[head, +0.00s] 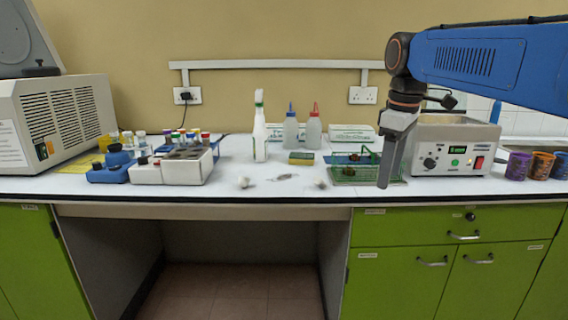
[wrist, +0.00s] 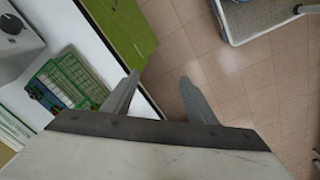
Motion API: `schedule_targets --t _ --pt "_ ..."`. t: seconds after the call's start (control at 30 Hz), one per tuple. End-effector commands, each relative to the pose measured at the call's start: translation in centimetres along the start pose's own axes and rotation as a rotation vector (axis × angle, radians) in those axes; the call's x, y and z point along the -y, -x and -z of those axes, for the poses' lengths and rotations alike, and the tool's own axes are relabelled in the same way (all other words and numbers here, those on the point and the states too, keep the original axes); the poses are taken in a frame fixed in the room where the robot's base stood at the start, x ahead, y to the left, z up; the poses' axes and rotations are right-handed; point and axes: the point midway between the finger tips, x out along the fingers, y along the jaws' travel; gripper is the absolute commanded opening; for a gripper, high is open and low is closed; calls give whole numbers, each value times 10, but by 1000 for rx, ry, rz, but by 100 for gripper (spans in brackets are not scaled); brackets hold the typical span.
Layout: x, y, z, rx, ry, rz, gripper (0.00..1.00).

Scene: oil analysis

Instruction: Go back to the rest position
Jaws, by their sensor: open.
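My gripper (head: 385,180) hangs from the blue arm at the right of the head view, fingers pointing down. It is in front of the bench's front edge, beside the green wire rack (head: 352,172). In the wrist view my gripper (wrist: 158,85) has its two fingers spread apart with nothing between them. Below them are the green cabinet front and the tiled floor. The green rack also shows in the wrist view (wrist: 68,85), to the left of the fingers and apart from them.
The white bench (head: 280,192) carries a heating bath (head: 455,133), colored cups (head: 541,165), bottles (head: 259,135), a white tube block (head: 178,168) and a large instrument (head: 65,125). A grey-rimmed, wheeled item (wrist: 262,20) stands on the floor in the wrist view. The bench's front middle is mostly clear.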

Motion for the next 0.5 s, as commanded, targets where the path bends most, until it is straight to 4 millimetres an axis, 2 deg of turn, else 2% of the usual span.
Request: schedule_targets --t 0.03,0.27,0.5 --pt "11 -6 -14 -10 -43 -11 52" --pt "53 -43 -66 -65 -261 -59 52" --pt "98 -93 -119 -132 -488 -99 52"
